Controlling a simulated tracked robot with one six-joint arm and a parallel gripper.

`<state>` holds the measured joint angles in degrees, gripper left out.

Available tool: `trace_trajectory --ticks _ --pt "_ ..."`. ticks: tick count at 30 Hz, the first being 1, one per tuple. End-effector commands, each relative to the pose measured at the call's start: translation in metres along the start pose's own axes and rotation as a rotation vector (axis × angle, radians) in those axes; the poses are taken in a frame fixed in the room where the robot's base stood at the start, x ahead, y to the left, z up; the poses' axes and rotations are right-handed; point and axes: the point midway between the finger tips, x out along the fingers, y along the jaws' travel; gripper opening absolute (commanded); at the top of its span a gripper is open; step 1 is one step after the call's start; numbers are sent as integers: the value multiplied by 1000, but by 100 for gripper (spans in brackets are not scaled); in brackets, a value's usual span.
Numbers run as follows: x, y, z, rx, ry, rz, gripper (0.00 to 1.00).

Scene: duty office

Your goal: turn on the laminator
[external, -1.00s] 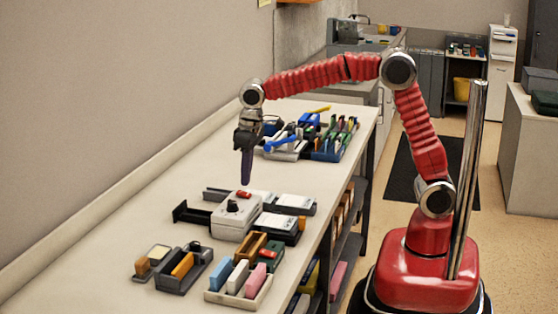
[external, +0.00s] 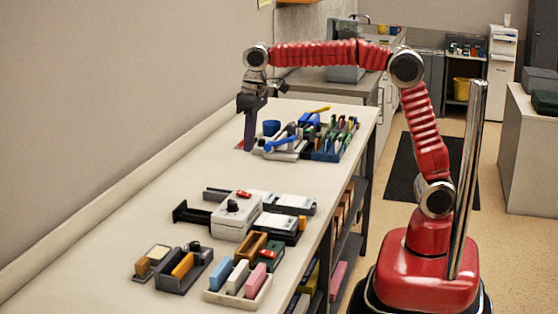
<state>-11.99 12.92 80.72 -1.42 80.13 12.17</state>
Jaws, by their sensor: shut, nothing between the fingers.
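A pale grey box-shaped machine with a black knob (external: 232,205) and a small red part on its top stands mid-table, in front of my gripper. It looks like the laminator, but I cannot read any label. A dark bar juts from its left side. My gripper (external: 249,148) points down, shut and empty, behind the machine and to the left of the pen trays. Its tips are at or just above the tabletop; I cannot tell whether they touch it. They are well apart from the machine.
Pen and tool trays (external: 333,150) and a blue cup (external: 271,127) stand close right of my gripper. Several trays hold blocks and erasers at the front, including a white tray (external: 225,297). The tabletop (external: 130,235) on the left is clear along the wall.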

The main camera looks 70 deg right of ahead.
Motion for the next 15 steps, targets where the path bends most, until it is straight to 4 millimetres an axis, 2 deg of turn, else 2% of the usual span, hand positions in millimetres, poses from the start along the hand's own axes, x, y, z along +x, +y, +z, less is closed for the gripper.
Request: trace_trajectory --ticks 15 --pt "-2 1 -5 0 63 -1 0"
